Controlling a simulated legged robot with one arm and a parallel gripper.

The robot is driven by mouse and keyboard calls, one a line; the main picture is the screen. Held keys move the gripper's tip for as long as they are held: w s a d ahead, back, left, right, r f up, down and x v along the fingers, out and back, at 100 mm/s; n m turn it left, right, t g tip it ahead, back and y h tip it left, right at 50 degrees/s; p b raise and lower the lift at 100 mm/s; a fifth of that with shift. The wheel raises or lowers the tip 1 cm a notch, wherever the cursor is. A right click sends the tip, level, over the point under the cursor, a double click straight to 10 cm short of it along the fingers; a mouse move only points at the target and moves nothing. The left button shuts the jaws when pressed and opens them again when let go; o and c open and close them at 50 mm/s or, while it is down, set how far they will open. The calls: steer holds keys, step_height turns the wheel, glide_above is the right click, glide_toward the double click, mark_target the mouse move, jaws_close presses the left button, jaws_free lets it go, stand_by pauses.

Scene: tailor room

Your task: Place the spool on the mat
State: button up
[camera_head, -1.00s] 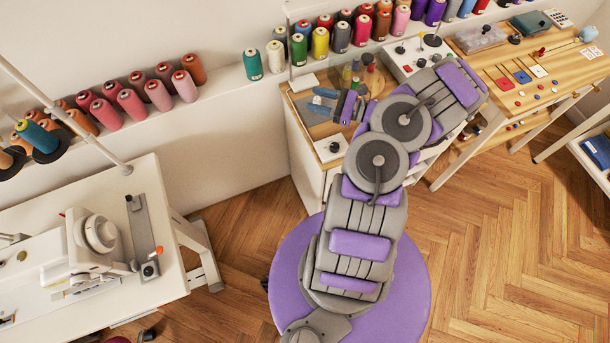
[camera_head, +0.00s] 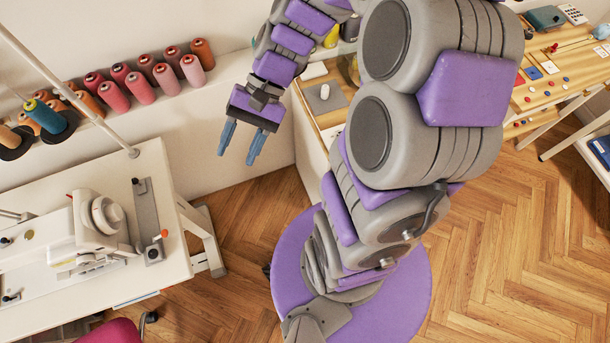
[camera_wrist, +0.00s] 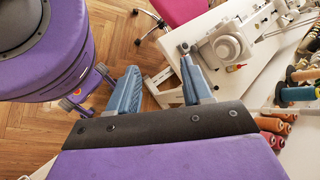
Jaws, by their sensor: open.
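My gripper (camera_head: 236,158) is raised in front of the pale wall, left of the wooden-topped cabinet, its two blue fingers apart and pointing down. In the wrist view the fingers (camera_wrist: 162,75) are spread with nothing between them. A grey square mat (camera_head: 335,106) lies on the cabinet top. A small whitish item (camera_head: 324,92) is on the mat; it may be the spool, but it is too small to be sure. My gripper is clear of both. My arm covers the cabinet's right part.
Several pink and orange thread cones (camera_head: 140,88) stand on the wall ledge. A white table (camera_head: 140,240) with a sewing machine (camera_head: 98,225) is at the left. A wooden table (camera_head: 565,80) with small items stands at the right. The herringbone floor (camera_head: 500,270) has free room.

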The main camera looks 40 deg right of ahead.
steer(key=s+d+r+n+h, duration=0.1)
steer(key=s+d+n+h, duration=0.1)
steer(key=s, duration=0.5)
steer(key=s+d+r+n+t+h, duration=0.1)
steer(key=s+d+n+h, duration=0.2)
steer(key=s+h, duration=0.4)
steer(key=shift+d+n+t, duration=0.25)
steer(key=shift+n+t, duration=0.05)
steer(key=shift+n, duration=0.3)
